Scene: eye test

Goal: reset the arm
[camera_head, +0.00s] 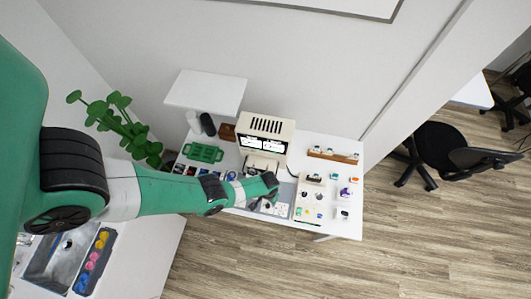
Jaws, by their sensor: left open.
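My green left arm comes in from the left and reaches over the white table. My left gripper (256,204) is at its end, small and partly hidden by the wrist, above the table's front part beside a grey pad. It is open, and I see nothing held in it. My right gripper is not in view.
A beige device (265,127) with two lit panels stands at the table's back. A green tray (203,152), a wooden rack (333,156) and a pale board (309,203) with small coloured items are on the table. A plant (125,125) is at left; a black chair (440,146) stands right.

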